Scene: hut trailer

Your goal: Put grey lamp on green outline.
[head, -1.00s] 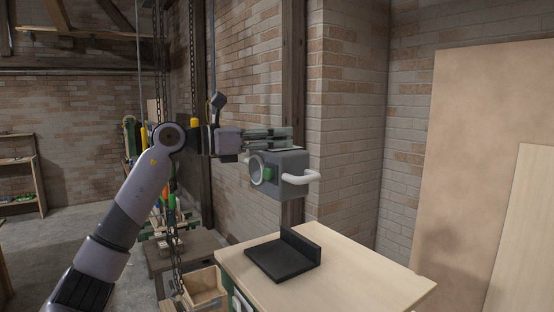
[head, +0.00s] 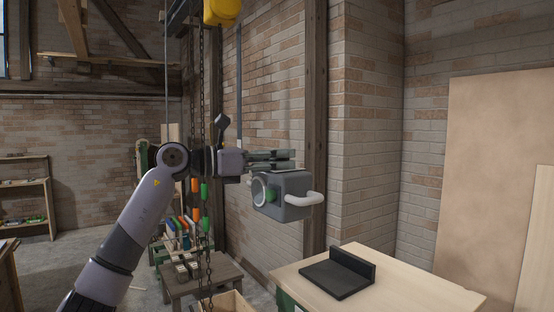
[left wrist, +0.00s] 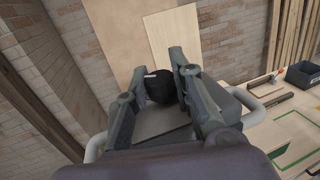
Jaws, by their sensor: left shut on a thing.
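The grey lamp (head: 283,195) is a boxy grey body with a round front, a green part and a white handle. My left gripper (head: 270,160) is shut on its top and holds it in the air, above and left of the bench top. In the left wrist view, the gripper fingers (left wrist: 158,70) reach over the lamp, and a white handle shows on each side. My right gripper is not in view.
A pale wooden bench top (head: 420,290) carries a black L-shaped stand (head: 340,275). Hanging chains (head: 203,130) and a small wooden table (head: 200,285) are behind the arm. Brick walls and leaning boards (head: 500,180) stand at the right.

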